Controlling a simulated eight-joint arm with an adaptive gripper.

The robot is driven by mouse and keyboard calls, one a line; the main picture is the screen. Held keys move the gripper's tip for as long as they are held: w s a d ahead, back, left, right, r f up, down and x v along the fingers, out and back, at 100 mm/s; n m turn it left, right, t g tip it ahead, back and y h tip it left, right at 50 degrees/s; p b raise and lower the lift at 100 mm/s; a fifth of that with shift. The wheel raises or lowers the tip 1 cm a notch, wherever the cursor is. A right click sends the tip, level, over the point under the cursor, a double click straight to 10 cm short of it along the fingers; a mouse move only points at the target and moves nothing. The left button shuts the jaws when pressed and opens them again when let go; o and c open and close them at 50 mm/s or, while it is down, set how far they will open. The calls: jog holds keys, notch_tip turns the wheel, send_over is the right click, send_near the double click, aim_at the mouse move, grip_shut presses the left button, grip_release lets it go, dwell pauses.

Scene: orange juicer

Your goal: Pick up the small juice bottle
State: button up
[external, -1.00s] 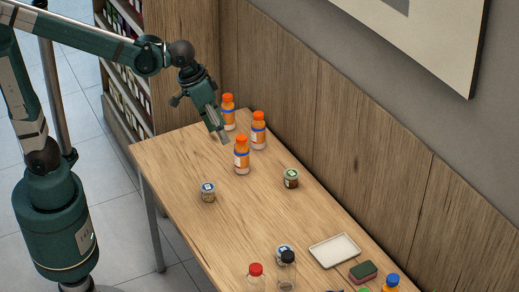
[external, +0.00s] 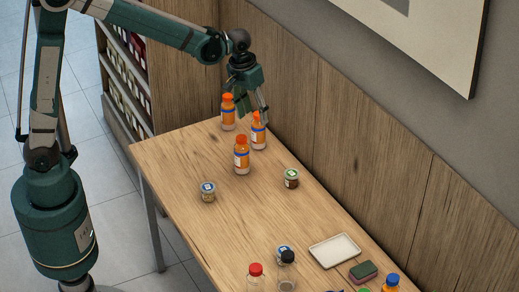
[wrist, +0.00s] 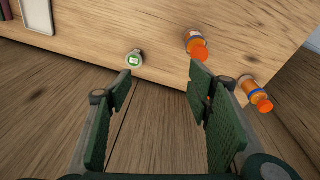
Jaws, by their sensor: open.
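Three orange juice bottles with orange caps stand upright at the table's far end: a back-left one (external: 228,114), a right one by the wall (external: 258,135) and a front one (external: 241,158). They look alike in size, so I cannot tell which is the small one. My gripper (external: 254,112) is open above the right bottle and partly covers its upper part. In the wrist view, my open gripper (wrist: 160,82) has nothing between its fingers. The front bottle (wrist: 195,43) and back-left bottle (wrist: 256,95) show there; a sliver of orange shows by the right finger.
A green-lidded jar (external: 291,178) and a blue-lidded jar (external: 208,191) stand nearer on the table. A white tray (external: 334,251), a sponge (external: 363,271) and several bottles are at the near end. The wood wall (external: 305,110) borders the table closely.

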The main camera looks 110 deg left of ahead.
aim_at(258, 116)
jog(key=s+a+f+n, duration=0.1)
jog(key=a+f, duration=0.3)
jog(key=a, duration=0.3)
jog(key=s+a+f+n+g, duration=0.1)
jog(key=s+a+f+n, duration=0.1)
jog(key=a+f, duration=0.3)
jog(key=s+a+f+n+h+p, duration=0.1)
jog(key=a+f, duration=0.4)
jog(key=a, duration=0.4)
jog(key=shift+s+a+n+g, duration=0.2)
jog(key=shift+s+n+g, duration=0.1)
jog(key=shift+f, duration=1.3)
jog(key=shift+f+b, duration=0.45)
jog(key=shift+f, duration=2.15)
jog(key=c, duration=1.2)
jog(key=shift+o, duration=0.2)
